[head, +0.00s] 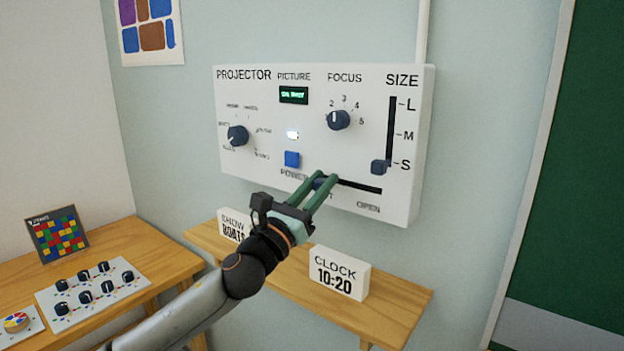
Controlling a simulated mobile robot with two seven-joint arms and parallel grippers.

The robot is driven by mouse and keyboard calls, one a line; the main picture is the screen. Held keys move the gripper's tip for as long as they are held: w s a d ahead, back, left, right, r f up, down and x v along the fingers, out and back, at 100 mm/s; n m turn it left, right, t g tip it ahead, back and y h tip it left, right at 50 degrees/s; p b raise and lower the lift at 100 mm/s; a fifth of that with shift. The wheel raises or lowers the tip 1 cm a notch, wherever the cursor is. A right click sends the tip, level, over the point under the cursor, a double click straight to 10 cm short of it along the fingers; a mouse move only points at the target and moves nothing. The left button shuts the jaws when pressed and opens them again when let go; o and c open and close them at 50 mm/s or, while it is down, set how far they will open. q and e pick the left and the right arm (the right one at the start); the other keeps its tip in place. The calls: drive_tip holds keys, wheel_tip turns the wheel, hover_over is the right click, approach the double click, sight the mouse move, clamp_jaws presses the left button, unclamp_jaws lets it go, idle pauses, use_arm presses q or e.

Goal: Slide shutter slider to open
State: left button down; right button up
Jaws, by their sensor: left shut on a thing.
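The white projector panel (247,100) is fixed to the wall. Its shutter slider has a dark horizontal slot (362,187) low on the panel, with the word OPEN under its right end. My left gripper (327,178) reaches up from the lower left, its two green fingers shut on the dark shutter slider knob (319,183). The bare slot runs to the right of the knob. The fingers hide the slot's left part and most of the label there. My right gripper is not in view.
The blue power button (292,159) is just left of the fingers, and the size slider knob (378,167) is above the slot's right end. A clock block (340,272) and a show sign (233,224) stand on the wooden shelf (400,305) below.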

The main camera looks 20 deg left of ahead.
use_arm(q)
drive_tip(key=s+d, duration=0.1)
drive_tip(key=d, duration=0.1)
drive_tip(key=s+d+p, duration=0.1)
drive_tip(key=d, duration=0.2)
drive_tip(key=d+p, duration=0.1)
drive_tip(key=d, duration=0.1)
drive_tip(key=shift+s+d, duration=0.35)
drive_tip(key=shift+s, duration=0.05)
drive_tip(key=shift+s+d, duration=0.1)
drive_tip(key=shift+d, duration=0.15)
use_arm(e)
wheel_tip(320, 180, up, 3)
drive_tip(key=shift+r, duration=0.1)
use_arm(q)
drive_tip(key=c, duration=0.7)
unclamp_jaws()
drive_tip(key=shift+d, duration=0.1)
drive_tip(key=shift+s+f, duration=0.15)
drive_tip(key=shift+s, duration=0.05)
drive_tip(key=b, duration=0.2)
approach(374, 181)
drive_tip(key=v, duration=0.6)
drive_tip(key=shift+s, duration=0.3)
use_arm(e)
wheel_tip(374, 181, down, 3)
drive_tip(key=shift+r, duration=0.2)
